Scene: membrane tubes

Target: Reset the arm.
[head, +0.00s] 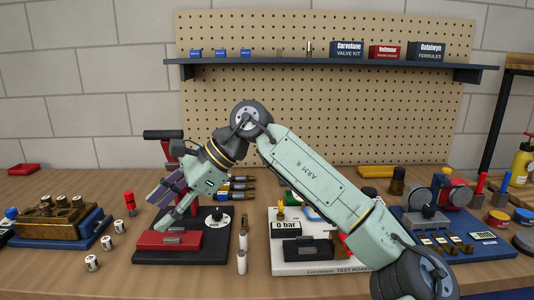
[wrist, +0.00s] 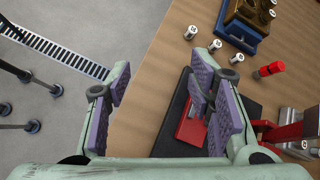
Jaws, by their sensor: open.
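My arm spans the head view from the lower right, up to an elbow at the top, then down to the left. My gripper (head: 170,200) is at its end, over a black-based press station (head: 205,248). It points down and to the left, above the station's red block (head: 155,241). In the wrist view my gripper (wrist: 160,92) has its purple-padded fingers wide apart with nothing between them. The red block (wrist: 188,128) shows beside the right finger there, partly hidden by it. I cannot tell whether the finger touches the station.
A brass block on a blue base (head: 60,240) stands left, with several small metal cylinders (head: 92,263) near it. A white test board (head: 300,268) and blue station (head: 480,248) stand right. A shelf (head: 330,66) is behind. The wrist view shows floor beyond the bench edge.

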